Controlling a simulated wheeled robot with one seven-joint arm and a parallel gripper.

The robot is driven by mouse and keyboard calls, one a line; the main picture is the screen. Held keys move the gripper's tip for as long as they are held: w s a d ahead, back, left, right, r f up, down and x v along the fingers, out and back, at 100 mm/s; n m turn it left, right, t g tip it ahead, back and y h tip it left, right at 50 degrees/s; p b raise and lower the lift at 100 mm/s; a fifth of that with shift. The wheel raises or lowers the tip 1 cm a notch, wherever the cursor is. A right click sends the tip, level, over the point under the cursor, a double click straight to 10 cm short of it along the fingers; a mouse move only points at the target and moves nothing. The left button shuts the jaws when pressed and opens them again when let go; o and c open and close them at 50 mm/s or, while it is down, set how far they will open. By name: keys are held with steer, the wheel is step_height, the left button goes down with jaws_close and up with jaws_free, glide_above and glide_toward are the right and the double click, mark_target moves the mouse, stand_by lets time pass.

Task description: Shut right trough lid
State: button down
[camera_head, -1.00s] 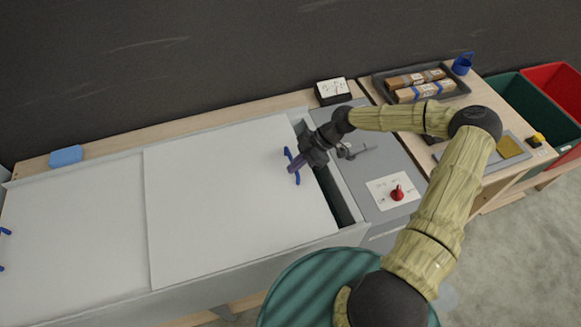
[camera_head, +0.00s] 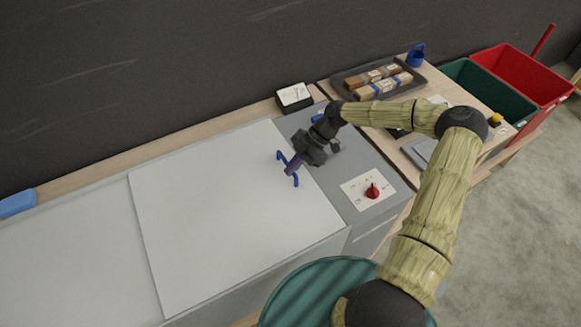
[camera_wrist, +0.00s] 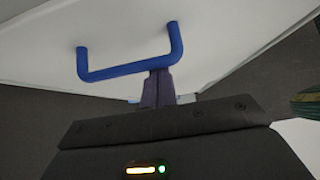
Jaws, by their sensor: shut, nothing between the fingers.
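The right trough lid (camera_head: 225,215) is a large white panel lying over the right part of the trough. In the head view its right edge meets the grey panel, and no dark gap shows there. Its blue handle (camera_head: 288,168) stands near that right edge. My gripper (camera_head: 292,167) is shut and empty at the handle. In the wrist view the handle (camera_wrist: 125,68) is a blue U-shaped bar, and my closed fingertips (camera_wrist: 158,88) are right at its bar, seemingly touching it. The fingers partly hide the lid's edge.
The left lid (camera_head: 75,255) lies beside it. A grey panel (camera_head: 335,185) with a red knob (camera_head: 372,191) is to the right. A black box (camera_head: 294,97), a tray (camera_head: 345,82) of wrapped blocks, a blue cup (camera_head: 416,55) and green and red bins (camera_head: 520,75) stand beyond.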

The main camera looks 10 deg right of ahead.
mark_target(281, 184)
steer(key=shift+w+d+f, duration=0.1)
steer(key=shift+d, duration=0.1)
steer(key=shift+a, duration=0.55)
steer(key=a, duration=0.1)
steer(key=s+a, duration=0.1)
steer(key=a, duration=0.1)
steer(key=shift+s+r, duration=0.3)
steer(key=shift+r, duration=0.1)
steer(key=b+v, duration=0.2)
steer(key=v, duration=0.8)
steer(key=shift+b, duration=0.3)
steer(key=shift+s+r, duration=0.1)
